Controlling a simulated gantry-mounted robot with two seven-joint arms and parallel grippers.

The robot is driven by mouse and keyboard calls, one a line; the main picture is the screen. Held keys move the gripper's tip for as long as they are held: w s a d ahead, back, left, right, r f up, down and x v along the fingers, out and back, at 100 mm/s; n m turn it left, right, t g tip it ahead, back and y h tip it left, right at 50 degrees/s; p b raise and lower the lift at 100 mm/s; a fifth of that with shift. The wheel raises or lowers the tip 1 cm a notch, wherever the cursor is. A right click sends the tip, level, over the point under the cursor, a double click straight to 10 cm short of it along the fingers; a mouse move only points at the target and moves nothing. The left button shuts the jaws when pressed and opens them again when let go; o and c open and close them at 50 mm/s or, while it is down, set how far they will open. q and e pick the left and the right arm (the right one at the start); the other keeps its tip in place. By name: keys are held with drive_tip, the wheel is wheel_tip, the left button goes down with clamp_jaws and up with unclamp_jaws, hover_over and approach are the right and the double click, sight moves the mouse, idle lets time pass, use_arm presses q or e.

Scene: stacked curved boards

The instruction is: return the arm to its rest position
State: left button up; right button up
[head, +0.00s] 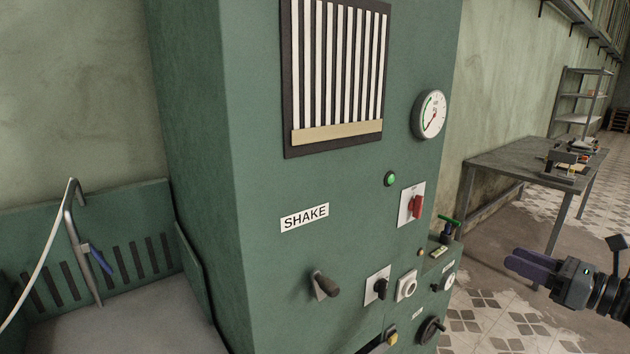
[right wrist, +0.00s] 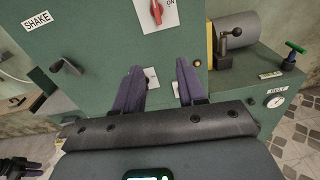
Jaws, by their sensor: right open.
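My right gripper (head: 513,258) shows at the right edge of the head view, its purple fingers pointing left in front of the tiled floor. In the right wrist view its two fingers (right wrist: 157,70) stand apart with nothing between them. They point towards the green machine's (right wrist: 105,50) front; I cannot tell the exact distance. A purple-fingered gripper, my left one (right wrist: 22,168), shows small at the lower left of the right wrist view. Its opening is unclear. It is outside the head view.
The green machine (head: 250,262) fills the head view's middle, with a SHAKE label (head: 305,217), black lever (head: 325,285), red switch (head: 415,207) and gauge (head: 429,114).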

drive_tip(key=s+a+f+m+g+y+p, duration=0.1)
drive_tip(key=s+a+f+m+g, duration=0.1)
drive_tip(key=a+f, duration=0.85)
drive_tip(key=s+a+f+m+g+y+p, duration=0.1)
drive_tip(key=s+a+f, duration=0.2)
drive_tip(key=a+f, duration=0.75)
drive_tip(key=s+a+f+m+h+p, duration=0.1)
drive_tip(key=s+a+f+m+h, duration=0.25)
drive_tip(key=s+f+m, duration=0.45)
drive_tip(key=s+a+f+m+h+p, duration=0.1)
drive_tip(key=s+a+f+m+h, duration=0.25)
drive_tip(key=s+f+m, duration=0.55)
drive_tip(key=s+d+r+m+g+h, duration=0.1)
drive_tip(key=s+d+m+g+h, duration=0.2)
drive_tip(key=s+m, duration=0.5)
drive_tip(key=s+d+r+m+g+h, duration=0.1)
drive_tip(key=s+d+m+g, duration=0.3)
drive_tip(key=m, duration=0.8)
use_arm(q)
wheel_tip(320, 180, up, 43)
drive_tip(key=w+a+p, duration=0.1)
drive_tip(key=p, duration=3.7)
use_arm(e)
wheel_tip(320, 180, up, 38)
drive_tip(key=a+g, duration=0.1)
drive_tip(key=shift+w+a, duration=0.15)
drive_tip(key=shift+w, duration=0.05)
